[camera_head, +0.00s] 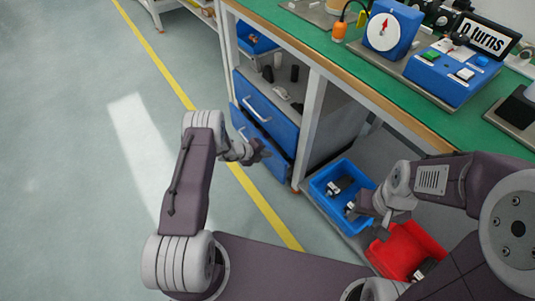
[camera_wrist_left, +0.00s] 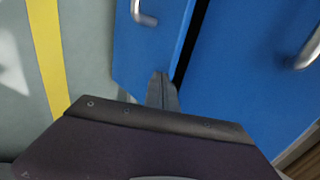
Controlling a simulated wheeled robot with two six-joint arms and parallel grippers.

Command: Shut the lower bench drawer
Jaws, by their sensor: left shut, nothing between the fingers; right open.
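The lower bench drawer (camera_head: 277,163) is a blue front with a metal handle, under the upper blue drawer (camera_head: 270,112) in the bench cabinet. The lower front seems to stand out a little from the cabinet. In the left wrist view the lower front (camera_wrist_left: 150,50) fills the middle, with a dark gap between it and the upper front (camera_wrist_left: 240,60). My left gripper (camera_head: 262,151) is shut and empty, its tips (camera_wrist_left: 162,76) at the lower front; I cannot tell if they touch. It hides part of that front. My right gripper (camera_head: 372,212) is open, above the lower shelf bins.
A blue bin (camera_head: 322,192) and a red bin (camera_head: 420,236) with dark parts stand on the low shelf at the right. The green bench top (camera_head: 350,65) overhangs the cabinet. The floor (camera_head: 80,150) left of the yellow line is clear.

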